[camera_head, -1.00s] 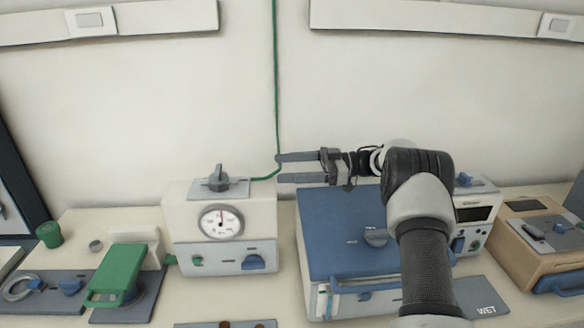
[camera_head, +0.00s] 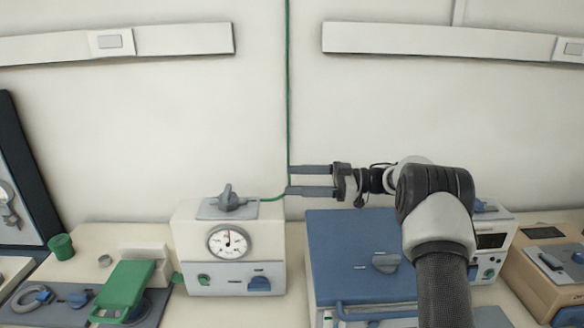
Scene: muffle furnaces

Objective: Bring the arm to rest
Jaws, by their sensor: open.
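My gripper (camera_head: 292,180) is open and empty, its two fingers pointing left. It shows in front of the back wall, above the gap between the white gauge unit and the blue-topped furnace. My arm (camera_head: 437,215) comes up from the lower right and hides part of the furnace and of the unit behind it. The blue-topped furnace (camera_head: 340,250) has a grey knob on its top and a blue handle along its front. The white gauge unit (camera_head: 185,242) has a round dial and a grey knob on top.
A green-lidded device (camera_head: 125,287) and a small green cup (camera_head: 61,246) are at the left of the bench. A tan unit (camera_head: 535,290) stands at the right. A green cord (camera_head: 288,90) hangs on the wall just behind my fingertips.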

